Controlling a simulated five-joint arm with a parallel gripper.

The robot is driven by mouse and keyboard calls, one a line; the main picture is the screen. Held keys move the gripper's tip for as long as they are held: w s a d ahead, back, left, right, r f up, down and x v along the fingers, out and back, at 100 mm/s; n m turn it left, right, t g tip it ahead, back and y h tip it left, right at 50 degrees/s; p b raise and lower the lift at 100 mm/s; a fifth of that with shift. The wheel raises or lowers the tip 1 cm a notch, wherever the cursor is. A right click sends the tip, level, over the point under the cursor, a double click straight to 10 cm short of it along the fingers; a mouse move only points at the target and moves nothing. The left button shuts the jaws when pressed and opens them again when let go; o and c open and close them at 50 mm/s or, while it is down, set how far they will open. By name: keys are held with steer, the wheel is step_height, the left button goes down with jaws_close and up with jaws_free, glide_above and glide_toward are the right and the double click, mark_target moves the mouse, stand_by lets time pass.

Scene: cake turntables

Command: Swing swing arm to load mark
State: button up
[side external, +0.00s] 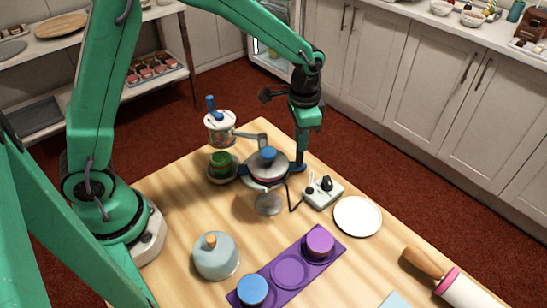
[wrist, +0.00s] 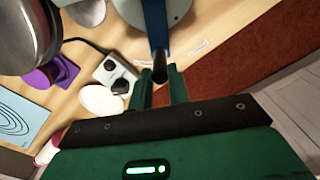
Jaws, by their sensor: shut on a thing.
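My gripper (side external: 299,166) reaches down at the right side of a round silver turntable (side external: 268,205) on a pedestal. In the wrist view my gripper (wrist: 161,90) is shut on a dark-tipped blue post (wrist: 155,28), which I take to be the swing arm's handle. The post rises between the two green fingers. In the side view the handle is mostly hidden by the fingers, and I cannot trace the whole swing arm. A blue knob (side external: 268,153) stands on top of the turntable. Small white labels (wrist: 198,48) lie on the table in the wrist view; their text is unreadable.
A grey control box (side external: 322,192) with a cable stands right of the turntable, near a white plate (side external: 358,216). A green cake (side external: 221,160) and a blue-handled tub (side external: 220,127) stand to the left. A purple tray (side external: 290,270), domed cover (side external: 216,257) and rolling pin (side external: 465,292) are in front.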

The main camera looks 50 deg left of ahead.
steer(key=shift+w+a, duration=0.5)
steer(key=shift+a, duration=0.4)
steer(key=shift+a, duration=0.1)
steer(key=shift+w+a, duration=0.2)
steer(key=shift+a, duration=0.45)
steer(key=shift+w+a, duration=0.15)
steer(key=shift+a, duration=0.8)
steer(key=o, duration=0.8)
steer(key=shift+r, duration=0.1)
